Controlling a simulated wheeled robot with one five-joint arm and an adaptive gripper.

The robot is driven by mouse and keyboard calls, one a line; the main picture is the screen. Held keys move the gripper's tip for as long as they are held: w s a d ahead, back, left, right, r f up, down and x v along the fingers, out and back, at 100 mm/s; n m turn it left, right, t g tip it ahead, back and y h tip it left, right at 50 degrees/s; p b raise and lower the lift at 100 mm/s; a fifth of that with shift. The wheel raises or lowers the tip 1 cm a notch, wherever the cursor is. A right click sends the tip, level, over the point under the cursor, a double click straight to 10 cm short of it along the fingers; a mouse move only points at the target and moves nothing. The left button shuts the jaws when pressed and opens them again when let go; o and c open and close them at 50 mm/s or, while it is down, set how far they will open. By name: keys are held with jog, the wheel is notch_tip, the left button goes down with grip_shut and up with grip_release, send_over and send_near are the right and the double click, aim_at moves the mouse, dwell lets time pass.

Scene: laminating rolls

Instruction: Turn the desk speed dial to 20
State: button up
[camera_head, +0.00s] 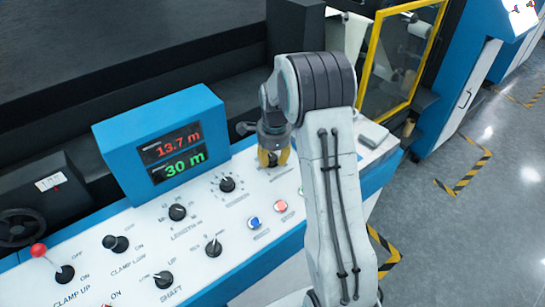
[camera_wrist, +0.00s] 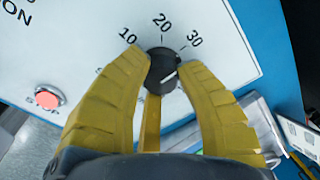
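The desk speed dial (camera_wrist: 162,68) is a small black knob on the white panel, with 10, 20 and 30 printed around its far side. A short light mark on its top lies toward the lower right; its exact setting is unclear. My gripper (camera_wrist: 163,70) has yellow fingers on both sides of the knob and another yellow finger at its near side. The fingertips appear to touch it, with no clear gap. In the head view, my gripper (camera_head: 272,160) is low over the right end of the desk and hides the dial.
The white control panel (camera_head: 225,238) carries other black knobs, a blue button (camera_head: 254,222) and a red stop button (camera_head: 281,205). A blue display box (camera_head: 112,145) reads 13.7 m and 30 m. A yellow-framed guard (camera_head: 374,50) stands behind my arm.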

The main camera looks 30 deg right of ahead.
jog(key=shift+d+f+b, duration=0.1)
jog(key=shift+f+b, duration=0.05)
jog(key=shift+b, duration=0.25)
grip_shut()
jog(key=shift+f+n+b, duration=0.2)
jog(key=shift+n+b, duration=0.3)
jog(key=shift+b, duration=0.5)
jog(key=shift+n+b, duration=0.7)
jog(key=shift+b, duration=0.45)
jog(key=n+b, duration=0.1)
jog(key=n, duration=0.1)
jog(key=shift+r+n+b, duration=0.15)
jog(key=shift+n+b, duration=0.15)
jog(key=shift+b, duration=0.05)
jog(key=shift+w+r+n+t+b, duration=0.15)
jog(key=shift+n+b, duration=0.25)
jog(key=shift+n, duration=0.5)
jog(key=shift+s+n+t+b, duration=0.15)
jog(key=shift+n+b, duration=0.2)
jog(key=shift+n, duration=0.55)
jog(key=shift+w, duration=0.1)
jog(key=o, duration=0.9)
grip_release()
jog(key=shift+w+d, duration=0.1)
jog(key=shift+c, duration=0.2)
jog(key=shift+o, duration=1.1)
